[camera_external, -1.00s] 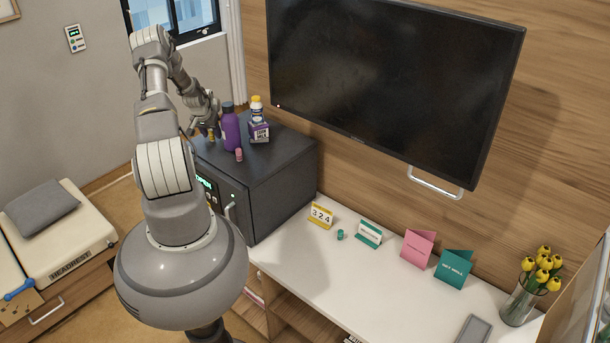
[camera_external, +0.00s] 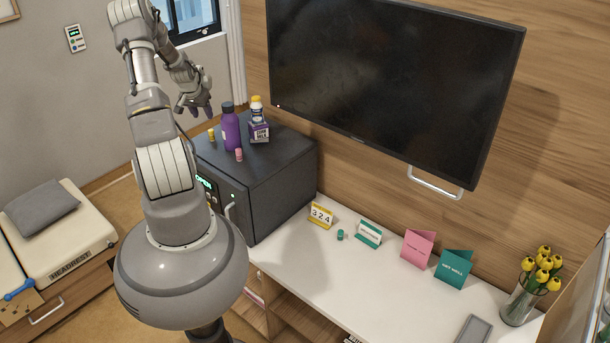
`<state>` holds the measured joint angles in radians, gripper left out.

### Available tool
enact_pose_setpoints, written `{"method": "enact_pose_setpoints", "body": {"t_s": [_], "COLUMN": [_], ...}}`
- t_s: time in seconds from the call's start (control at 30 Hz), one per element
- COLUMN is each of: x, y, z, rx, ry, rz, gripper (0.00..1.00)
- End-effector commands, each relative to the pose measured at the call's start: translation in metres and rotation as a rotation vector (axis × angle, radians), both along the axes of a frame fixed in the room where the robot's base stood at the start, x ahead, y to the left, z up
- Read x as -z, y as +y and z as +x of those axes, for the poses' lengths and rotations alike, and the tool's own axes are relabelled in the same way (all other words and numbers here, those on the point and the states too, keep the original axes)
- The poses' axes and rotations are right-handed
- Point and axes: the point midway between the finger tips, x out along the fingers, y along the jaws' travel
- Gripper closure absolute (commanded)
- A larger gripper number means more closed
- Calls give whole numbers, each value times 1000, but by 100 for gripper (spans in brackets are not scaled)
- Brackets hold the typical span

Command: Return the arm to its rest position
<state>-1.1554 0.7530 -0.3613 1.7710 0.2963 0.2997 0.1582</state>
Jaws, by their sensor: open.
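My gripper (camera_external: 196,108) is open and looks empty. It hangs in the air above and to the left of the dark cabinet (camera_external: 270,190), its fingers pointing down. A purple bottle (camera_external: 231,130) stands upright on the cabinet top, to the right of and below my gripper. A small yellow item (camera_external: 211,135) and a small pink item (camera_external: 239,155) are beside the bottle. My arm is raised and bent, with its upper joint near the top of the picture.
Cards and a calendar (camera_external: 321,215) stand on the white counter (camera_external: 330,265), with a vase of yellow flowers (camera_external: 530,290) at right.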

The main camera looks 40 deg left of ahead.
Motion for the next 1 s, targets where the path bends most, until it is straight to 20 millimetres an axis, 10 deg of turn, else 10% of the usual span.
{"method": "enact_pose_setpoints", "body": {"t_s": [0.33,0.53,0.7,0.83,1.0], "x": [-9,-103,-233,-326,-364], "y": [1,-24,-100,-171,-287], "z": [10,75,109,91,71], "rx": [-12,-105,-195,-227,12], "ry": [-16,-202,-535,-818,-938], "rz": [24,155,165,66,42], "gripper": [52,52,52,52,52]}}
